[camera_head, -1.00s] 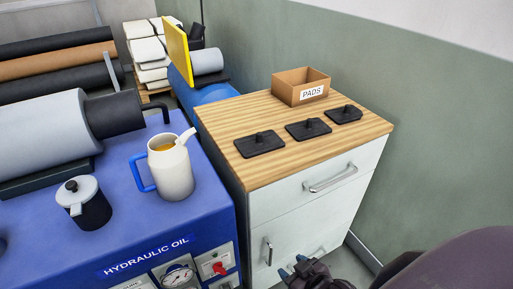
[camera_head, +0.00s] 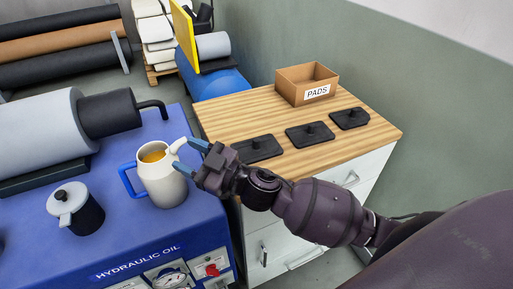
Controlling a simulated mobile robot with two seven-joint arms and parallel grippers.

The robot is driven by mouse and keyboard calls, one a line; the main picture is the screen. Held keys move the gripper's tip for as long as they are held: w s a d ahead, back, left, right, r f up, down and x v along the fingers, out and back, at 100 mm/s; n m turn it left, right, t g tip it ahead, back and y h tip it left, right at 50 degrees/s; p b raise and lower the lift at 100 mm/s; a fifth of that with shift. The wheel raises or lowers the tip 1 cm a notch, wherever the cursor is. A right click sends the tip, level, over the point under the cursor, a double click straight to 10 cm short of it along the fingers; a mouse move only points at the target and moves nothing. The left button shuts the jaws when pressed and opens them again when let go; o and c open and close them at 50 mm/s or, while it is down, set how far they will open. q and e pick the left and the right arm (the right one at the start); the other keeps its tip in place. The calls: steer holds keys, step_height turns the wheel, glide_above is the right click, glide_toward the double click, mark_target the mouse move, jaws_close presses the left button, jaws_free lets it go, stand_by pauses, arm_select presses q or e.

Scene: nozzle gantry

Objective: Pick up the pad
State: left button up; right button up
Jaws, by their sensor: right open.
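Three flat black pads with small knobs lie in a row on the wooden cabinet top (camera_head: 215,112). The left pad (camera_head: 262,147) is partly hidden behind my right gripper. The middle pad (camera_head: 310,134) and the right pad (camera_head: 350,118) show fully. My right gripper (camera_head: 186,157) is open, with its blue-tipped fingers pointing left. In the picture its fingertips overlap the upper right of the oil jug; I cannot tell whether they touch it. No pad is between the fingers. My left gripper is not in view.
A cardboard box labelled PADS (camera_head: 306,85) stands at the back of the cabinet. On the blue hydraulic unit (camera_head: 120,225) stand a cream jug with a blue handle (camera_head: 163,180) and a black-and-white pot (camera_head: 77,208). A wall rises at the right.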

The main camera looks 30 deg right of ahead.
steer(key=a+n+g+y, duration=0.4)
steer(key=n+g, duration=0.3)
steer(key=n+g+h, duration=0.1)
steer(key=g+h, duration=0.8)
steer(key=h, duration=0.8)
glide_toward(257, 139)
steer(key=shift+s+a+f+p, duration=0.1)
steer(key=shift+s+a+p, duration=0.2)
steer(key=shift+p, duration=0.1)
step_height(257, 139, down, 4)
steer(key=shift+f, duration=0.25)
steer(key=shift+d+f, duration=0.1)
steer(key=shift+f, duration=2.75)
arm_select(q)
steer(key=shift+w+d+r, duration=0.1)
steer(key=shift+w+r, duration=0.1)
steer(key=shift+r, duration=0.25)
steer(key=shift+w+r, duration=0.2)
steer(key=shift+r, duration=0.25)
